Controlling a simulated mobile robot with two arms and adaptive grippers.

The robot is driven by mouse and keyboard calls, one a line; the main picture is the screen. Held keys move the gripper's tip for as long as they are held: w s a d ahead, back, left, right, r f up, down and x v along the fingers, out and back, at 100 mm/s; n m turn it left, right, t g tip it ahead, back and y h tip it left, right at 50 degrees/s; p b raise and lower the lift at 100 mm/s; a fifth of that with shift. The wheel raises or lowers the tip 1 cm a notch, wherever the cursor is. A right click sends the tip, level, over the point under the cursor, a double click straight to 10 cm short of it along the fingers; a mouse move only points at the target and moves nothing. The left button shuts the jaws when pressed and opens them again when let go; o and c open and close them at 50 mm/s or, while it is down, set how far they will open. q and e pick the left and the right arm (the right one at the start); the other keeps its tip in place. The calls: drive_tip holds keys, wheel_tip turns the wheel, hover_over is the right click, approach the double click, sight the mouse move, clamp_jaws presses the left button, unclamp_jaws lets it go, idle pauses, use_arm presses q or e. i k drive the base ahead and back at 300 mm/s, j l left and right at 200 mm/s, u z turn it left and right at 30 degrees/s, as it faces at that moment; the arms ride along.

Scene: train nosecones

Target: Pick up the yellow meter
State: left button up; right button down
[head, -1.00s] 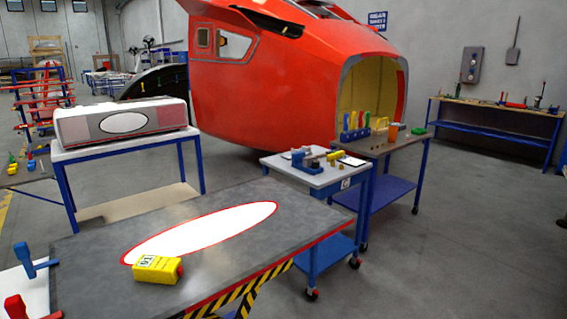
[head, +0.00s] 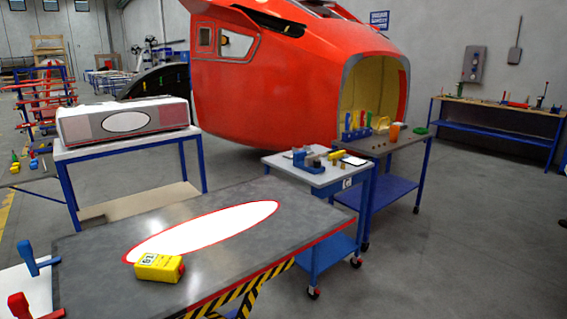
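The yellow meter (head: 158,267) lies on the grey table (head: 205,288) in the foreground, near its front left part. It has a small display with dark digits on top and a red spot at its right end. It touches or slightly overlaps the lower edge of a white, red-rimmed oval (head: 203,231) on the tabletop. Neither of my grippers is in the head view, and nothing is holding the meter.
Blue and red clamp handles (head: 32,258) stand at the table's left edge. A small cart (head: 318,175) with tools stands behind the table on the right. A white-topped bench (head: 125,145) holds a long casing. A large red nosecone (head: 270,90) fills the back. The tabletop around the meter is clear.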

sight(155, 267)
drive_tip(key=l+u, duration=0.1)
drive_tip(key=u, duration=0.65)
drive_tip(key=i+l+u, duration=0.2)
drive_tip(key=l+u, duration=0.2)
drive_tip(key=l, duration=0.3)
drive_tip(key=i+l+u, duration=0.1)
drive_tip(key=l+u, duration=0.3)
drive_tip(key=l, duration=0.3)
drive_tip(key=l+u, duration=0.4)
drive_tip(key=l, duration=0.35)
